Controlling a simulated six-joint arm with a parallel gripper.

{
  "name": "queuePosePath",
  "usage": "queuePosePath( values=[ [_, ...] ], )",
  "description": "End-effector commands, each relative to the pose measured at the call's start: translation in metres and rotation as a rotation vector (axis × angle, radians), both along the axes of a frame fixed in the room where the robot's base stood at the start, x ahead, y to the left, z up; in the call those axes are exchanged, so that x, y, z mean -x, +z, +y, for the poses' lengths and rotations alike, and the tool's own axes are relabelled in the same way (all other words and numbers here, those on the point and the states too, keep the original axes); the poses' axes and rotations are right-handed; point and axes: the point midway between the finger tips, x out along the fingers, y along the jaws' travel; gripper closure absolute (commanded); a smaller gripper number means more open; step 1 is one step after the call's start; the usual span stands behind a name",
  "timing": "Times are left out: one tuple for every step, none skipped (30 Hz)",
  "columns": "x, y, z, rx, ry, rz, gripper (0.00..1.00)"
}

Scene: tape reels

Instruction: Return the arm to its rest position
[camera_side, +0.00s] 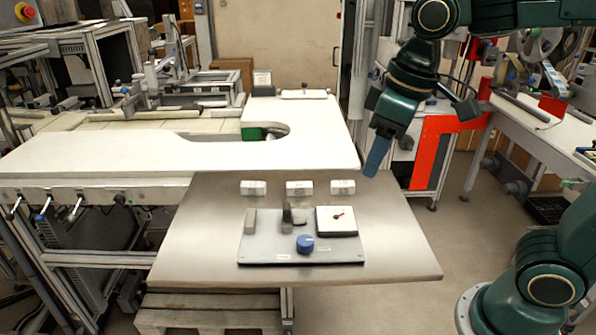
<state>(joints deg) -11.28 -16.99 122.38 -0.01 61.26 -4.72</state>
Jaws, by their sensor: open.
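My gripper (372,170) hangs from my dark green arm at the upper right, with its blue finger end pointing down and slightly left. It is open and appears empty. In the picture it lies above the back right part of the metal table (395,245), apart from the things on it. The gap between its fingers is hard to see from this angle. A grey board (270,250) lies on the table.
Three small white blocks (299,187) stand in a row behind the board. A white worktop (310,135) adjoins the table at the back. A red-orange panel (430,150) and a side bench (530,130) with reels stand at the right. The table's right side is clear.

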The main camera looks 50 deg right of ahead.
Motion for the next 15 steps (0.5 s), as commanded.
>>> queuePosePath(
  values=[
    [0.009,0.001,-0.007,-0.005,-0.025,-0.024,0.49],
    [0.014,0.001,-0.01,-0.009,-0.039,-0.036,0.49],
    [0.02,0.0,-0.015,-0.013,-0.056,-0.053,0.49],
    [0.025,0.0,-0.018,-0.017,-0.07,-0.065,0.49],
    [0.029,-0.001,-0.021,-0.02,-0.084,-0.077,0.49],
    [0.036,-0.002,-0.025,-0.023,-0.103,-0.093,0.49],
    [0.04,-0.003,-0.028,-0.026,-0.116,-0.107,0.49],
    [0.045,-0.004,-0.031,-0.029,-0.129,-0.12,0.49],
    [0.052,-0.006,-0.034,-0.032,-0.147,-0.135,0.49],
    [0.056,-0.007,-0.037,-0.035,-0.16,-0.148,0.49],
    [0.06,-0.009,-0.039,-0.038,-0.173,-0.16,0.49],
    [0.066,-0.011,-0.042,-0.041,-0.19,-0.175,0.49],
    [0.07,-0.013,-0.044,-0.043,-0.202,-0.187,0.49],
    [0.073,-0.014,-0.045,-0.045,-0.212,-0.196,0.49],
    [0.077,-0.016,-0.047,-0.047,-0.225,-0.211,0.49]
  ],
)
